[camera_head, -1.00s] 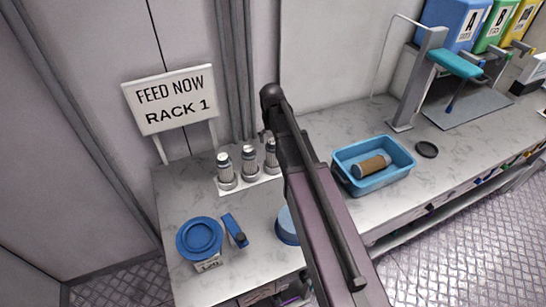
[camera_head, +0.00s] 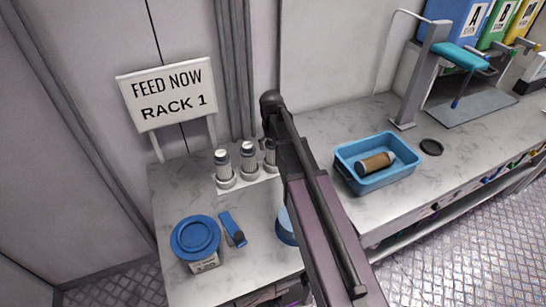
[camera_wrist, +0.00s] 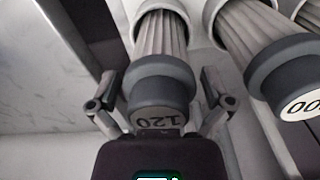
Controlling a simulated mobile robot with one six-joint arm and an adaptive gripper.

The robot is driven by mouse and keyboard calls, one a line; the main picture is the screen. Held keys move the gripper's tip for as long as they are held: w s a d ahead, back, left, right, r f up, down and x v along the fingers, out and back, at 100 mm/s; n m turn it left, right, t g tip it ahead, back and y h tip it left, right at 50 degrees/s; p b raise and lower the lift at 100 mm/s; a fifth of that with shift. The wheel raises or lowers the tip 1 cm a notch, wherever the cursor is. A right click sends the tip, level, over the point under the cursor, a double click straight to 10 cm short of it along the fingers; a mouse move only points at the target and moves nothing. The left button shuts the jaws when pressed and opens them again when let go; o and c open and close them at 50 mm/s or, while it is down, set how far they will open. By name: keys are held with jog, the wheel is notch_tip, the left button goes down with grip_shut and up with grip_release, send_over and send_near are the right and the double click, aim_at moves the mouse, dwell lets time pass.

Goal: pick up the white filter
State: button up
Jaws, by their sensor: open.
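Several white ribbed filters with grey end caps fill the upper part of the wrist view. The filter with a cap marked 120 (camera_wrist: 162,85) lies between the spread fingers of my gripper (camera_wrist: 161,103), which is open. I cannot tell whether the fingers touch it. A second filter (camera_wrist: 282,68), its label partly cut off, is just to the right. In the head view three white filters stand upright on a white holder: left (camera_head: 223,166), middle (camera_head: 249,160) and right (camera_head: 271,156). The right one is partly hidden by my arm. My gripper is hidden in that view.
A blue-lidded tub (camera_head: 196,238) and a blue tool (camera_head: 232,229) lie in front of the filters. A blue bin (camera_head: 347,178) holding a brown cylinder (camera_head: 374,163) stands right. A sign (camera_head: 168,95) reads "FEED NOW RACK 1". A dark disc (camera_head: 431,147) lies near the bin.

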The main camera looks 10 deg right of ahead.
dwell(0.6)
jog(key=c, duration=1)
